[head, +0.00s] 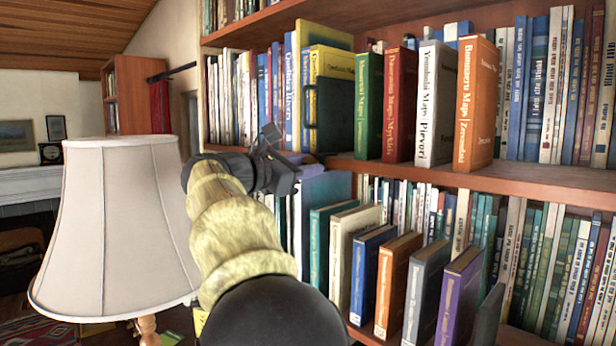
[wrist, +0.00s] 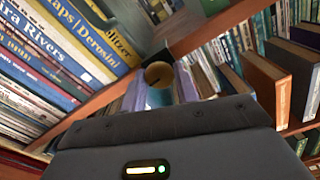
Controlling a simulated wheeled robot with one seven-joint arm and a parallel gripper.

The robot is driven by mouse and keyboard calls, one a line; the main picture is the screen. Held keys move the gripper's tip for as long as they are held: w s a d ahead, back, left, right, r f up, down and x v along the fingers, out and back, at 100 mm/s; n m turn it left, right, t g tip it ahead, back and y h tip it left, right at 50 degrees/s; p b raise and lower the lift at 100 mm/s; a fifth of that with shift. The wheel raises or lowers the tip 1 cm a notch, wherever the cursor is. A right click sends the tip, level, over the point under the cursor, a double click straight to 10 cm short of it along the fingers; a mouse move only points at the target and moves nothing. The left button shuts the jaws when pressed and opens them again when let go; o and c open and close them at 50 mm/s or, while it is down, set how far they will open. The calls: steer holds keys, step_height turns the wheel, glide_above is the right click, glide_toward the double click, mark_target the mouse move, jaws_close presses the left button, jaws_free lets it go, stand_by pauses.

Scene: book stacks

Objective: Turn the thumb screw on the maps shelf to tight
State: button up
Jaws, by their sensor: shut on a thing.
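The maps shelf (head: 540,180) is a reddish-brown wooden board with several map books standing on it. My gripper (head: 279,158) is at the left part of this shelf's front edge, its dark fingers hiding what they hold in the head view. In the wrist view, the thumb screw (wrist: 159,74) shows as a small round tan knob with a dark mark, at the shelf edge just beyond my gripper's grey body. My gripper is shut on it. I cannot read any tight or loose marking.
A white lampshade (head: 118,235) stands left of my arm. An orange book (head: 474,105) and other books stand forward on the maps shelf. Below, several books, including a purple one (head: 458,295), jut out on the lower shelf.

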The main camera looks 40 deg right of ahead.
steer(key=shift+w+m+b, duration=0.2)
steer(key=shift+m+b, duration=4.7)
steer(key=shift+m, duration=3.8)
steer(key=o, duration=0.7)
steer(key=shift+c, duration=0.2)
steer(key=o, duration=0.3)
steer(key=shift+a, duration=0.25)
steer(key=shift+d, duration=0.1)
